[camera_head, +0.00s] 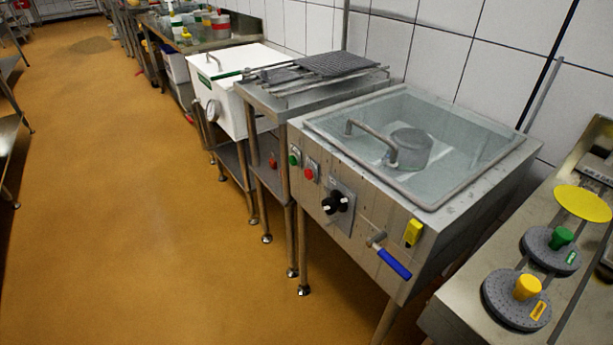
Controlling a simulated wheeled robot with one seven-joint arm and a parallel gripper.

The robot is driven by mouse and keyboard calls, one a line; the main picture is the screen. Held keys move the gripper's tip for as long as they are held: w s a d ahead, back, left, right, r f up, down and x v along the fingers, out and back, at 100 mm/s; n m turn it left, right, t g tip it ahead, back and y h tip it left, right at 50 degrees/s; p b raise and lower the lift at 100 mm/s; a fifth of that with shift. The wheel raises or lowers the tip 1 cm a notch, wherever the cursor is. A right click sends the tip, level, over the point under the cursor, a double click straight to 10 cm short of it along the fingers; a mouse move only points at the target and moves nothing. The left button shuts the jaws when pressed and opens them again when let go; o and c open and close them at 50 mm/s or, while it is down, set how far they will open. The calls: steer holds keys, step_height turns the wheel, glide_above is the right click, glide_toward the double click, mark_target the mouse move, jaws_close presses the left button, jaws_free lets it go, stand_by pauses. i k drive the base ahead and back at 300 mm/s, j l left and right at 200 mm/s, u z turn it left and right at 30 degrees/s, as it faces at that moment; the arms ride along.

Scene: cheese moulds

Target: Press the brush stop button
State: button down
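A steel machine (375,215) with a clear lid stands right of the middle. On its front panel, at the upper left, a red button (311,172) sits just right of a green button (294,157). No label on either button is readable, so I cannot tell from writing which is the brush stop. Nothing touches the red button, and I cannot tell whether it is pressed in. My gripper is not in view.
The machine's front also has a black knob (336,203), a yellow part (413,232) and a blue-handled valve (393,263). A steel bench (465,315) with discs stands at the right. The orange floor (150,230) is clear in front of the buttons.

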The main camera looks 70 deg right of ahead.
mark_target(308, 174)
steer(key=i+j, duration=0.5)
steer(key=z, duration=1.55)
steer(key=i+j, duration=0.05)
